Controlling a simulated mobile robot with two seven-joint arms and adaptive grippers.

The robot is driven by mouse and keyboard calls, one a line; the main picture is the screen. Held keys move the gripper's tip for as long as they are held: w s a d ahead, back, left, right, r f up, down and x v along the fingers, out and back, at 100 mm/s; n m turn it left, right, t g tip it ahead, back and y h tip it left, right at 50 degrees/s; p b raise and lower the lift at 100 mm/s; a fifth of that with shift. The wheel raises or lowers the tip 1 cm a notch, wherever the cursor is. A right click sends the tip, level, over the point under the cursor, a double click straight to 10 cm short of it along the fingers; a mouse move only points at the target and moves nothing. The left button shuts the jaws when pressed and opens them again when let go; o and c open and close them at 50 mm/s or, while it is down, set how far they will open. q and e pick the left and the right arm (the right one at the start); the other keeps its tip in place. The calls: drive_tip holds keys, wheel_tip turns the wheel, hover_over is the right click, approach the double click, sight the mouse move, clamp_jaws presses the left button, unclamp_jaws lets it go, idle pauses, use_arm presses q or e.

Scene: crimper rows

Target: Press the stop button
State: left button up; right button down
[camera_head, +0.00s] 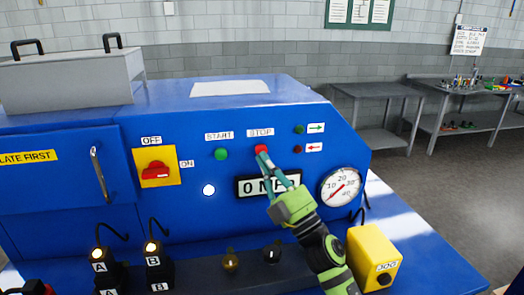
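The red stop button (262,149) is on the blue machine's front panel, just below a white STOP label (260,132). My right gripper (263,158) reaches up from the lower right. Its teal fingers come together at the tip, right at the lower edge of the button. I cannot tell whether the tip touches the button or is just in front of it. The fingers look shut and hold nothing. They cover part of the counter display (254,186). My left gripper is not in view.
A green start button (221,154) is left of the stop button, with a red rotary switch (155,171) farther left. Two small arrow lamps and a round gauge (341,187) are to the right. A yellow JOG box (373,258) stands near my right arm.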

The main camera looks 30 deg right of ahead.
drive_tip(key=shift+s, duration=0.1)
drive_tip(key=shift+s+a+p, duration=0.2)
drive_tip(key=shift+s, duration=0.6)
drive_tip(key=shift+s+a+p, duration=0.15)
drive_tip(key=shift+s+a, duration=0.1)
drive_tip(key=shift+s, duration=0.5)
drive_tip(key=shift+s+a+p, duration=0.2)
drive_tip(key=shift+s, duration=0.6)
